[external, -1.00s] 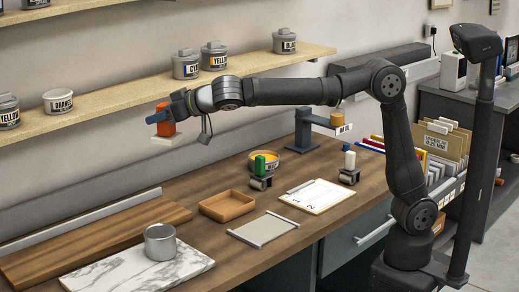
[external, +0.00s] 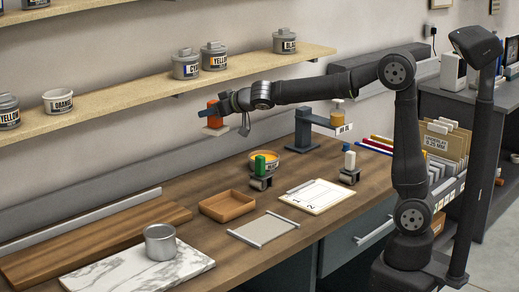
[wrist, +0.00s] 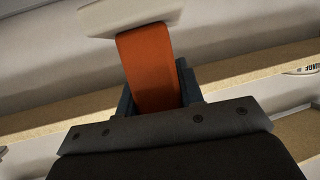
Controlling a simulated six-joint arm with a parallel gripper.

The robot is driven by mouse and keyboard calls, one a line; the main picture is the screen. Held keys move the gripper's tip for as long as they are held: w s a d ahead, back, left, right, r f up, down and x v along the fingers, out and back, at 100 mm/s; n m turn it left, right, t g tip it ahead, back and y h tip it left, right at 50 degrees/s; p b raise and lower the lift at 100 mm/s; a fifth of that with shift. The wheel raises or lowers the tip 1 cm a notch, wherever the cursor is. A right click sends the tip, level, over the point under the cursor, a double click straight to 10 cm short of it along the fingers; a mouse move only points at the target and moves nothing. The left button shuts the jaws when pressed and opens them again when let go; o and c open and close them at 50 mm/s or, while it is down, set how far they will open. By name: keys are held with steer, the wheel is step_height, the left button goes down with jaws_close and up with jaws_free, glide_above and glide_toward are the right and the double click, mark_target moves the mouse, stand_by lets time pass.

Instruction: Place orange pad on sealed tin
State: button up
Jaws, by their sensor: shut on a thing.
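My gripper (external: 207,114) is shut on an orange block (external: 214,117) with a flat pale plate (external: 215,131) below it, held in the air in front of the shelf. In the wrist view, the orange block (wrist: 148,68) sits between the blue jaws, and the pale plate (wrist: 128,15) is at its far end. I cannot tell which tin is meant by sealed.
A plain metal tin (external: 160,244) stands on a marble slab (external: 105,272) on the bench. The shelf (external: 130,95) is partly clear.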

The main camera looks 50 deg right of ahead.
steer(key=s+d+f, duration=0.1)
steer(key=d+f, duration=0.2)
steer(key=d, duration=0.4)
steer(key=s+d+f+m+h, duration=0.1)
steer(key=d+f, duration=0.1)
steer(key=d, duration=0.5)
steer(key=s+d+f, duration=0.1)
steer(key=d+f, duration=0.2)
steer(key=d, duration=0.4)
steer(key=n+g+y, duration=0.8)
steer(key=n+y, duration=0.3)
steer(key=n, duration=0.1)
glide_above(153, 231)
steer(key=shift+s+f, duration=0.1)
steer(key=shift+f, duration=4)
steer(key=shift+f, duration=0.1)
steer(key=o, duration=1.1)
